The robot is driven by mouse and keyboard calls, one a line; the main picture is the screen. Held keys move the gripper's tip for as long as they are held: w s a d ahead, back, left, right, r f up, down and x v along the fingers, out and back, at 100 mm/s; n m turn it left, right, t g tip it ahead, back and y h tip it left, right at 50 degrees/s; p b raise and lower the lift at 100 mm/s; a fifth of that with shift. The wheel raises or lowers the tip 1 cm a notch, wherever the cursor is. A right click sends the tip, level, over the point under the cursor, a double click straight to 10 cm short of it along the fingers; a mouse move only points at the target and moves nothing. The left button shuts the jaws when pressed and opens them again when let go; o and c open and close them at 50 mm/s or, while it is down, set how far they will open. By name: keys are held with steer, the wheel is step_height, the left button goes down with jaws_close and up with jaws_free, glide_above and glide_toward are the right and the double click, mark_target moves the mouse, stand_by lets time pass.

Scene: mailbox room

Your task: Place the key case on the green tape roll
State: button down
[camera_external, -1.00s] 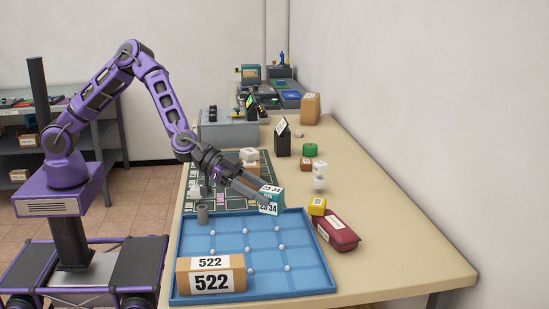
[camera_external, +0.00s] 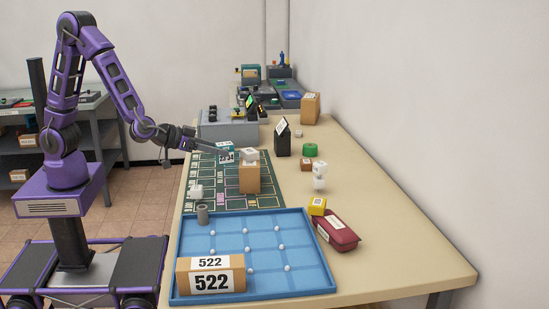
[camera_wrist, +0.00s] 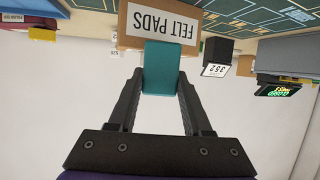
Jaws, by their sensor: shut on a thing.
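My gripper (camera_external: 213,149) is shut on a teal box labelled "23 34" (camera_external: 226,156), held at the left of the table over the green mat. The wrist view shows the teal box (camera_wrist: 161,67) between the fingers (camera_wrist: 160,100), in front of a cardboard box marked "FELT PADS". A dark red case (camera_external: 336,232) lies near the front right, close to a yellow box. I cannot tell which of these is the key case.
A cardboard box (camera_external: 250,178) with a white item on top stands right of my gripper. A small brown box (camera_external: 305,166) and a white stack (camera_external: 319,177) are close to the roll. A blue tray (camera_external: 205,260) fills the front.

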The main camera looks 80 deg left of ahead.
steer(key=d+m+h+p, duration=0.1)
steer(key=d+m+h, duration=0.3)
steer(key=d, duration=0.7)
steer(key=w+a+r+n+y+p, duration=0.2)
steer(key=w, duration=0.6)
steer(key=w+a+r+n+y+p, duration=0.1)
steer(key=w+a+r, duration=0.1)
steer(key=w, duration=0.5)
steer(key=r+n+g+y+p, duration=0.1)
steer(key=n+g+y+p, duration=0.35)
steer(key=n+y, duration=0.25)
glide_above(307, 147)
steer(key=shift+t, duration=0.55)
step_height(307, 147, down, 5)
steer(key=shift+a+r+p, duration=0.1)
steer(key=shift+a+p, duration=0.05)
steer(key=shift+p, duration=0.2)
steer(key=shift+f, duration=2.5)
steer(key=c, duration=0.6)
jaws_free()
